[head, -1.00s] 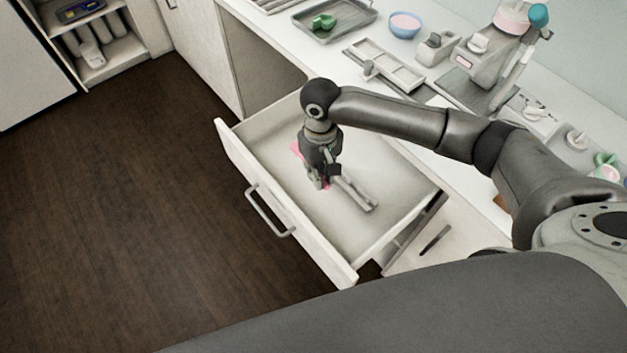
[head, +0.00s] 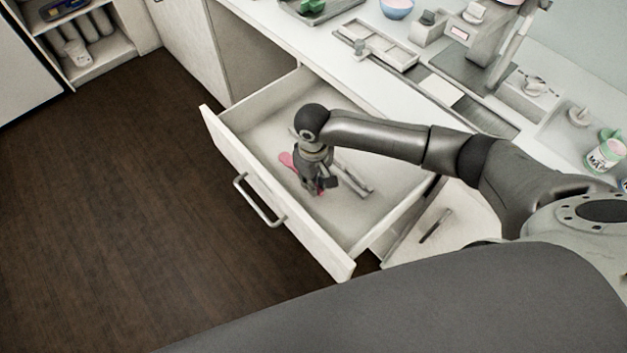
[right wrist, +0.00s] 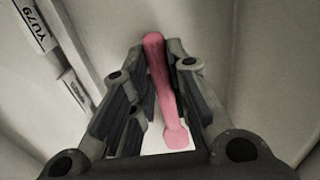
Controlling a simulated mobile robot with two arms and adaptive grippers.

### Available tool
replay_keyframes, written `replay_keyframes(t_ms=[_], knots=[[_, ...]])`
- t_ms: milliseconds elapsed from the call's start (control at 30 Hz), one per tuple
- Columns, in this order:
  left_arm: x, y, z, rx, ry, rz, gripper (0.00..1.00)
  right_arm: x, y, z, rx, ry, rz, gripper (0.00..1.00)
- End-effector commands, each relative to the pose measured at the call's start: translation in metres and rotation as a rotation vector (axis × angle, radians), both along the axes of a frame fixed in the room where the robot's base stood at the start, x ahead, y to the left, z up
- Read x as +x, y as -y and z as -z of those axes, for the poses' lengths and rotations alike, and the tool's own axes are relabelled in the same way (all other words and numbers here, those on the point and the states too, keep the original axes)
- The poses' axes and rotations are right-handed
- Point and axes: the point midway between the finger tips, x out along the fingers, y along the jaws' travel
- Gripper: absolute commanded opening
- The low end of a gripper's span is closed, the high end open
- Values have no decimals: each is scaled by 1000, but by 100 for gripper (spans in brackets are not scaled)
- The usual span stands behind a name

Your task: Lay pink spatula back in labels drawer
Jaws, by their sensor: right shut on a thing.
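The pink spatula (head: 286,159) is inside the open labels drawer (head: 268,192), partly hidden by my right gripper in the head view. My right gripper (head: 319,192) points down into the drawer and is shut on the spatula. In the right wrist view the pink spatula (right wrist: 160,82) runs lengthwise between the two fingers (right wrist: 160,95). I cannot tell whether the spatula touches the drawer floor. My left gripper is not in view.
Long grey pieces (head: 353,178) lie in the drawer beside the gripper; printed labels (right wrist: 36,28) show at left in the wrist view. The counter above holds a sectioned tray (head: 385,50), a blue bowl (head: 397,8) and a machine (head: 478,50). The dark floor (head: 110,200) is clear.

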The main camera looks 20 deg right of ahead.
Motion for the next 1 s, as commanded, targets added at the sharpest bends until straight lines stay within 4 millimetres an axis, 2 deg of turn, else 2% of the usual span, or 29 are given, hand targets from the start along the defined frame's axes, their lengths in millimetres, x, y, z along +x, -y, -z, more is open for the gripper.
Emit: replay_keyframes(t_ms=[100,467,1000], knots=[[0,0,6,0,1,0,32,0,0,5,0,0,0,0],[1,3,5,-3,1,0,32,0,0,4,0,0,0,0],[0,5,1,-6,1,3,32,0,0,12,1,0,0,0]])
